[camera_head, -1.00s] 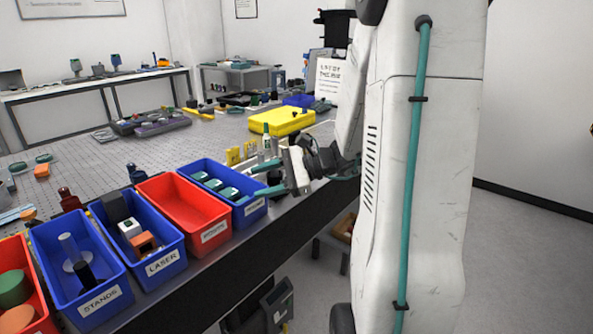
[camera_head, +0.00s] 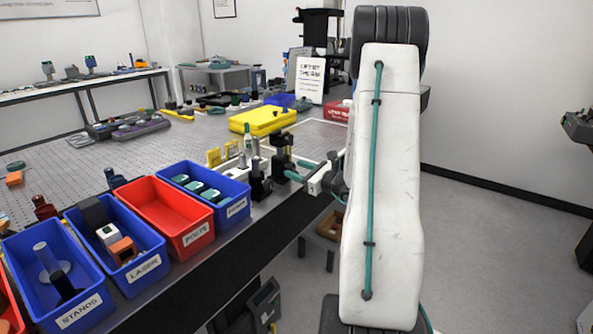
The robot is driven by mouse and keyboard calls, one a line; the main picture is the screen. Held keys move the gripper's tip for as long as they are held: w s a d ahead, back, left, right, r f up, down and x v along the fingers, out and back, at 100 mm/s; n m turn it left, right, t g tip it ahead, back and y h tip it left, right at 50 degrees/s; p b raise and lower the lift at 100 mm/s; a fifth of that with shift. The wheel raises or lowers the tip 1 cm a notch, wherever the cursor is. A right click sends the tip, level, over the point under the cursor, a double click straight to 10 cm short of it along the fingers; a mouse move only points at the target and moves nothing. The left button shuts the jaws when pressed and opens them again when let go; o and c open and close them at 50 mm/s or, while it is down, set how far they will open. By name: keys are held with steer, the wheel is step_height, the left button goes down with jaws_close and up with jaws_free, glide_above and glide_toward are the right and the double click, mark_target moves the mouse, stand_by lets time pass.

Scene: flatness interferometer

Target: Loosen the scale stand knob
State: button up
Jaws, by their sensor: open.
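My gripper (camera_head: 299,169) is at the table's front edge, right of the blue bins. Its two teal fingers are apart and point left, toward a group of small upright stands. A black stand (camera_head: 282,145) rises just behind the fingers. A second dark stand with a pale post (camera_head: 258,176) stands to their left. I cannot make out which one is the scale stand, and its knob is too small to tell. I see nothing between the fingers, and contact with a stand cannot be judged. My arm hides part of the table edge.
A blue bin with teal pieces (camera_head: 212,187), a red bin (camera_head: 172,212) and a blue bin marked LASER (camera_head: 130,245) line the front edge.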

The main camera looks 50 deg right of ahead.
steer(key=shift+w, duration=0.45)
steer(key=c, duration=1)
steer(key=shift+o, duration=0.2)
